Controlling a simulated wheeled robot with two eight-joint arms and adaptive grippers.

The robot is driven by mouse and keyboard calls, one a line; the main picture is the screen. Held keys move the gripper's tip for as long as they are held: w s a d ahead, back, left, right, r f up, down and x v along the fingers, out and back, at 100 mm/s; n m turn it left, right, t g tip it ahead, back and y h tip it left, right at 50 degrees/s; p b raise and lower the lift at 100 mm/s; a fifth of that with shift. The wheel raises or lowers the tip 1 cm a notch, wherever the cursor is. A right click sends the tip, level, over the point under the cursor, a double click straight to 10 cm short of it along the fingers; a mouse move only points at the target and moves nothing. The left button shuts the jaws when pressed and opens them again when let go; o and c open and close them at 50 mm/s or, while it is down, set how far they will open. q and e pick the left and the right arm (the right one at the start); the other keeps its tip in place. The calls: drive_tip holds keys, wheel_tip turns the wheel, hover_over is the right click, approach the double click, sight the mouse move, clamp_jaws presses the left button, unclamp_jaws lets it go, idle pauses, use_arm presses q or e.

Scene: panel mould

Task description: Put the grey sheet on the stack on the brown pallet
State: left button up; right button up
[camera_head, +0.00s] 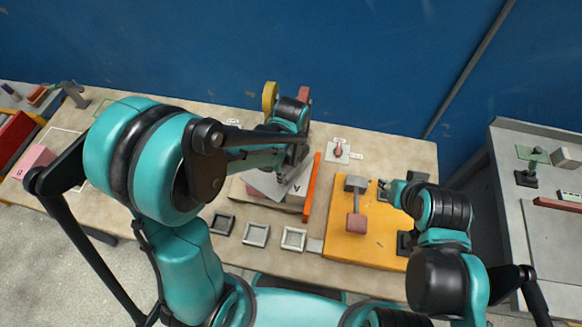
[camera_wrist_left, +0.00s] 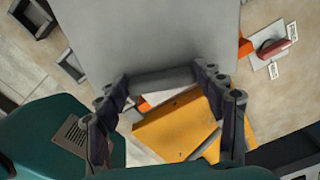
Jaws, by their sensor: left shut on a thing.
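The grey sheet (camera_head: 267,184) is held tilted by my left gripper (camera_head: 290,165), over the stack (camera_head: 297,196) or close to it. I cannot tell whether sheet and stack touch. In the left wrist view the sheet (camera_wrist_left: 170,35) fills the upper middle and runs into the jaws of the left gripper (camera_wrist_left: 163,78), which are shut on its edge. The stack shows a light block marked V beside the sheet. The brown pallet is mostly hidden under stack, sheet and arm. My right gripper (camera_head: 388,187) is over the yellow board; its jaws are too small to read.
An orange bar (camera_head: 311,187) stands along the stack's right side. The yellow board (camera_head: 345,240) carries a grey and pink tool (camera_head: 356,205). Several small square frames (camera_head: 256,235) line the front. A red-handled item on a white plate (camera_head: 338,151) lies behind. A pink block (camera_head: 37,160) is far left.

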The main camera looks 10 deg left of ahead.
use_arm(q)
drive_tip(key=shift+f+b, duration=0.65)
drive_tip(key=o, duration=1.5)
drive_tip(key=shift+r, duration=0.1)
